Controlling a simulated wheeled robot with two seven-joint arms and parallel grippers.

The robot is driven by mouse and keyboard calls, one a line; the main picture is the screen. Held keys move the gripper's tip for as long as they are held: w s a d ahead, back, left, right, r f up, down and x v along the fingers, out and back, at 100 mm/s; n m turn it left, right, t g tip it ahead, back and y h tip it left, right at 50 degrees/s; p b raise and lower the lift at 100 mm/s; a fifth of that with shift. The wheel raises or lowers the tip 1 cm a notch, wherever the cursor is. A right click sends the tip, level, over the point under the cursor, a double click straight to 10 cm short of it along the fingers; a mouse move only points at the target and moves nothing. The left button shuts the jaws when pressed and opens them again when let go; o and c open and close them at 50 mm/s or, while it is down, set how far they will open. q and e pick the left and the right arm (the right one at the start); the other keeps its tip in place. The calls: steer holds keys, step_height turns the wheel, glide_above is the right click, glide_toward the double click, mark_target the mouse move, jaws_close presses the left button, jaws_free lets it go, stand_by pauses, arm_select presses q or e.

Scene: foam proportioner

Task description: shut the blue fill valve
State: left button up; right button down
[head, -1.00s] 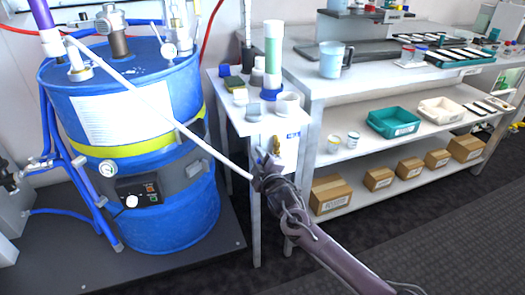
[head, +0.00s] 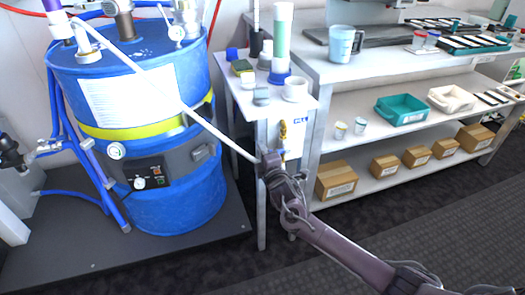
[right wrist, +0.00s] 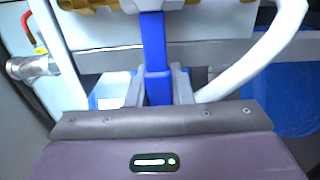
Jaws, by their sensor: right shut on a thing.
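The blue fill valve's lever (right wrist: 155,60) stands upright in the right wrist view, with its lower part between my fingers. My right gripper (right wrist: 161,88) is shut on it; it also shows in the head view (head: 270,160), in front of the small white table. Brass parts of the valve (head: 283,132) show just above the gripper, beside a panel with a blue label (head: 300,118). In the head view the lever is hidden by the gripper. My left gripper is not in view.
A white tube (head: 165,95) runs from the blue drum (head: 180,200) down to near my right gripper. Cups and a tall green-and-white cylinder (head: 283,35) stand on the small table. A shelf bench (head: 345,100) with trays and boxes is to the right.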

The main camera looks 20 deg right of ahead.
steer(key=c, duration=1.3)
jaws_free()
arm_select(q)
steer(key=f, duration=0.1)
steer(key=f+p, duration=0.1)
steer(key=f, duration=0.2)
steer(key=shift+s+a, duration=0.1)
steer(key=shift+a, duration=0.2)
arm_select(e)
steer(key=s, duration=0.7)
steer(key=shift+s, duration=0.4)
